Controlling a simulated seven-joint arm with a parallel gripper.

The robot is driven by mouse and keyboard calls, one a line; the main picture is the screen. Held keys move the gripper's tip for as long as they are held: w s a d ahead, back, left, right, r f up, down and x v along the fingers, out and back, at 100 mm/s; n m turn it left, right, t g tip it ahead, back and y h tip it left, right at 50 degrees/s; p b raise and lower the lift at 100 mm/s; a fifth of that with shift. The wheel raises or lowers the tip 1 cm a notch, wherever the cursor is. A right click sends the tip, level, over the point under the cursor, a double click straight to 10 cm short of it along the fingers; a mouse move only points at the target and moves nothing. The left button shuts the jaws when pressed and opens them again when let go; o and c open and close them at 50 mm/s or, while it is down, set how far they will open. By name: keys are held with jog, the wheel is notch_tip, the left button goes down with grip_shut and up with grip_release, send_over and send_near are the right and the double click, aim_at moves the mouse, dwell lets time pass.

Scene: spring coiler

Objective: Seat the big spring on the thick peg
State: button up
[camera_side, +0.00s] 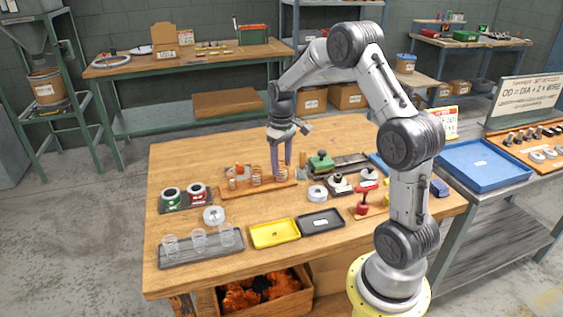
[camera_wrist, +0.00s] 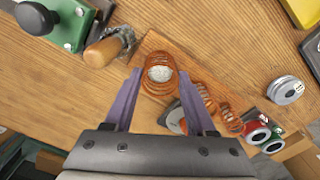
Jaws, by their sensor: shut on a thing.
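The big spring (camera_wrist: 146,82) is a copper-coloured coil between my gripper's two purple fingers in the wrist view. My gripper (camera_side: 282,172) is shut on it, low over the wooden strip (camera_side: 262,190) on the table. In the wrist view the fingertips (camera_wrist: 159,74) are at either side of the coil. A pale round top, possibly the thick peg (camera_wrist: 160,73), shows inside the coil. I cannot tell how far down the spring sits around it. A middle spring (camera_side: 255,175) and a small spring (camera_side: 232,183) stand on the strip to the left.
A green block tool (camera_side: 321,163) and a wooden handle (camera_wrist: 103,51) are close to my gripper.

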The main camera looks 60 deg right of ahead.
jog(key=o, duration=1.1)
jog(key=shift+c, duration=0.2)
jog(key=shift+o, duration=0.7)
jog(key=shift+r, duration=0.1)
notch_tip(320, 180, up, 11)
